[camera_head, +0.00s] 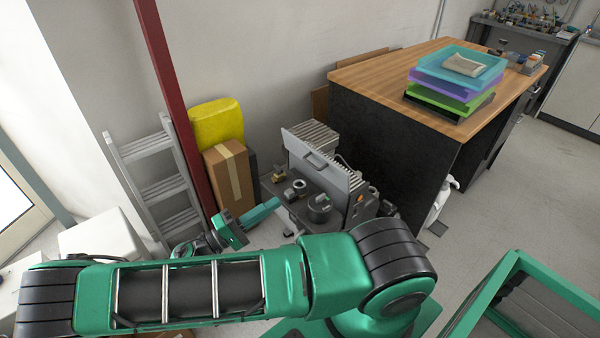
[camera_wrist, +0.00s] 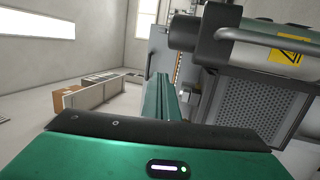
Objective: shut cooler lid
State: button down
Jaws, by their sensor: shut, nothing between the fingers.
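A grey unit with an upright panel (camera_head: 322,165) stands on the floor in the middle of the head view. The panel has a handle and a finned edge; it looks like the cooler lid, standing open. Round dark fittings (camera_head: 320,207) show in front of it. My gripper (camera_head: 276,203) is left of these fittings, pointing toward the unit, apart from the panel. In the wrist view, the green fingers (camera_wrist: 161,85) are together and empty. A grey machine part with a bar handle (camera_wrist: 262,35), yellow label and grille fills the right side there. My arm hides the unit's lower front.
A wooden-topped bench (camera_head: 390,72) with stacked trays (camera_head: 455,80) stands right of the unit. A cardboard box (camera_head: 229,175), yellow container (camera_head: 216,122) and ladder (camera_head: 150,147) stand left by the wall. A green-framed bin (camera_head: 490,290) is at lower right. Open floor lies right of the bench.

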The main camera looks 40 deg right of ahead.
aim_at(309, 162)
jog(key=w+d+r+n+t+h, duration=0.1)
jog(key=d+r, duration=0.4)
jog(key=d, duration=0.6)
jog(key=shift+d+n+t+h, duration=0.3)
jog(key=shift+t, duration=0.5)
jog(key=shift+w+r, duration=0.1)
jog(key=shift+a+r, duration=0.1)
jog(key=shift+a, duration=0.05)
